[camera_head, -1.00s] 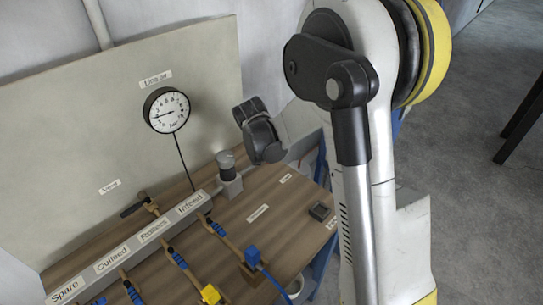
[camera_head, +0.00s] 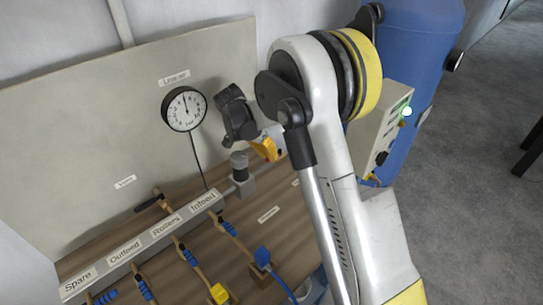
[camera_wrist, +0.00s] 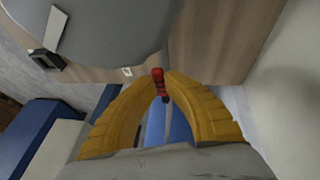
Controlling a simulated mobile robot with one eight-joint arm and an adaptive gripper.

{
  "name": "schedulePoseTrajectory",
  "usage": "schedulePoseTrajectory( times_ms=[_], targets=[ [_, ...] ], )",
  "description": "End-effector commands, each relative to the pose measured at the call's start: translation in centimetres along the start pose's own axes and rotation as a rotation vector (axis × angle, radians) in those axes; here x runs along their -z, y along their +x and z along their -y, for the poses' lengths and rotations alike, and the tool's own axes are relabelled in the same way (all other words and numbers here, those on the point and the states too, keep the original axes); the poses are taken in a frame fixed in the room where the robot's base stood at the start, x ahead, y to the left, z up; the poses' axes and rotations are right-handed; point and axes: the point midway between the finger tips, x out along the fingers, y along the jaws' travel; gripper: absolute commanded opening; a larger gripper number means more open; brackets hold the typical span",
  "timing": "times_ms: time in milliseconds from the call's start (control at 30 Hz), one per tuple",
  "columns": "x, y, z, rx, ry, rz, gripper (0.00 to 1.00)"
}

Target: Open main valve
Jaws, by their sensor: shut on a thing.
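My gripper (camera_wrist: 158,95) has yellow fingers. In the wrist view they close around a small red handle (camera_wrist: 158,76), which looks like the main valve's handle. The valve body is mostly hidden. In the head view, my gripper's yellow fingers (camera_head: 264,149) are at the right end of the grey manifold pipe (camera_head: 150,240), just past a grey cylindrical fitting (camera_head: 240,166). The handle is hidden there. The round pressure gauge (camera_head: 184,108) on the back panel has its needle pointing nearly straight up.
A blue tank (camera_head: 410,50) and a pale box with a lit green lamp (camera_head: 385,130) stand to the right, behind my arm. The grey floor (camera_head: 470,200) farther right is open.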

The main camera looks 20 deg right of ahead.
Motion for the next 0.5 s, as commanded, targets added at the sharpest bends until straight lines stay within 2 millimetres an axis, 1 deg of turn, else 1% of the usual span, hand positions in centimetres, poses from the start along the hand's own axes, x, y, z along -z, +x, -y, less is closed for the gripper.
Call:
schedulePoseTrajectory(
  times_ms=[200, 500],
  targets=[
    [-0.09, 0.03, 0.39, -0.018, 0.049, 0.013, 0.0],
    [-0.07, 0.03, 0.47, -0.023, 0.063, 0.016, 0.0]
  ],
)
